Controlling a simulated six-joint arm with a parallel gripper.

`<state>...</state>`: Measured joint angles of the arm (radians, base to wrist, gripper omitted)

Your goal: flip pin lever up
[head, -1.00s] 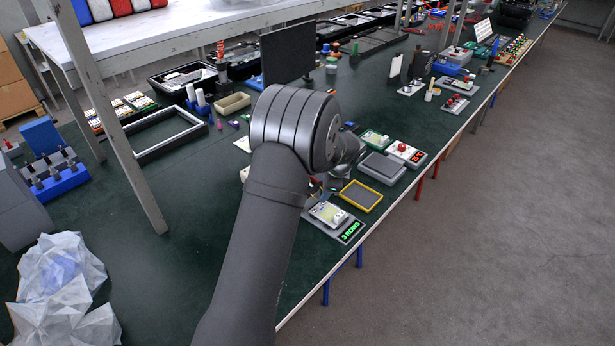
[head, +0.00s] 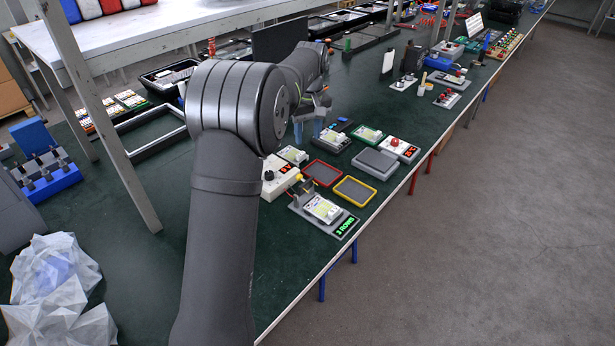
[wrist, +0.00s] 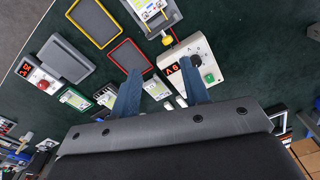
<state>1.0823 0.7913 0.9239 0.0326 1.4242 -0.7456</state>
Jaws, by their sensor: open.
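My gripper (head: 308,132) is open and empty above the bench in the head view. Its two blue fingers stand apart in the wrist view (wrist: 160,84), over the bench surface near small green-and-white units. A grey fixture (head: 325,212) with a pale unit on it and a green display lies by the bench's front edge. It also shows at the top of the wrist view (wrist: 158,12), away from the fingers. A yellow knob (wrist: 167,40) is beside it. I cannot make out which part is the pin lever, or how it stands.
A white control box (head: 279,177) with a red display stands left of the fixture. A red-rimmed tray (head: 322,173), a yellow-rimmed tray (head: 354,191) and a grey block (head: 375,164) lie nearby. Green bench surface is open at the left, before the plastic bags (head: 55,285).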

